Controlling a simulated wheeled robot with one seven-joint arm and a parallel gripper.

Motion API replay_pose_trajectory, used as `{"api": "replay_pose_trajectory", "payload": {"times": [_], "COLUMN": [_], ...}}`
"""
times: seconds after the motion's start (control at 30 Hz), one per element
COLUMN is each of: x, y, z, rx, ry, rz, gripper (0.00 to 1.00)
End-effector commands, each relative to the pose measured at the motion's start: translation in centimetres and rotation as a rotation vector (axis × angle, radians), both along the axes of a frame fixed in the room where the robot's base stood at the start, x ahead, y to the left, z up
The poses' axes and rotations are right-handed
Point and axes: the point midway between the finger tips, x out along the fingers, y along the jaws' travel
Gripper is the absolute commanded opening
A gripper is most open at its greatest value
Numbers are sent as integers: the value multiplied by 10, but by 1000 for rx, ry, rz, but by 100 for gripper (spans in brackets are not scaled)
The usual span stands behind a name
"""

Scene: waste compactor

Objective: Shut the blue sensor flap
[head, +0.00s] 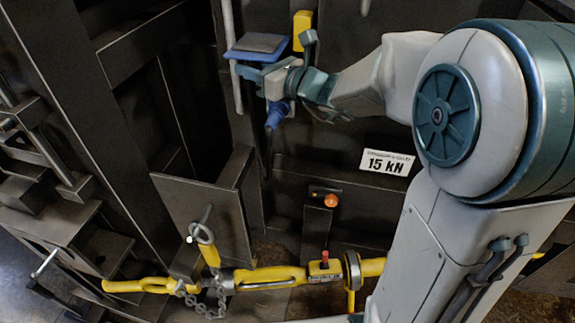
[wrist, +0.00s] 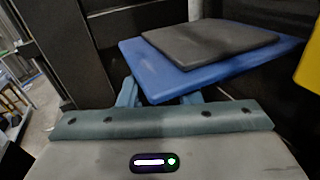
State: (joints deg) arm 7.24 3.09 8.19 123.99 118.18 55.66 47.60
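The blue sensor flap (head: 236,54) is at the upper middle of the head view, with a dark pad on top. In the wrist view the flap (wrist: 160,75) stands out as a tilted blue plate just ahead of my gripper. My gripper (wrist: 158,94) has its two blue-grey fingers apart, with no object seen held between them. The flap's near edge hides part of the fingers, so I cannot tell whether they touch it. In the head view my gripper (head: 246,72) is just below the flap.
A yellow block (head: 302,30) is right of the flap. A blue cylindrical piece (head: 276,117) shows below my gripper. A white "15 kN" label (head: 387,161), an orange knob (head: 331,201) and a yellow bar with a chain (head: 270,277) are lower down. Dark metal panels surround them.

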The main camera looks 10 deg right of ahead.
Motion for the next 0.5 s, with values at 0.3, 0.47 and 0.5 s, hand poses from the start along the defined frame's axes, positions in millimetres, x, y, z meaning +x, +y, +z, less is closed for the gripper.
{"api": "replay_pose_trajectory", "payload": {"times": [0.3, 0.47, 0.5], "x": [-24, -45, -51], "y": [-32, -55, -61], "z": [-7, -7, -7], "rx": [-22, -22, -22], "ry": [-61, -59, -60], "rz": [-7, -6, -6], "gripper": [31, 31, 31]}}
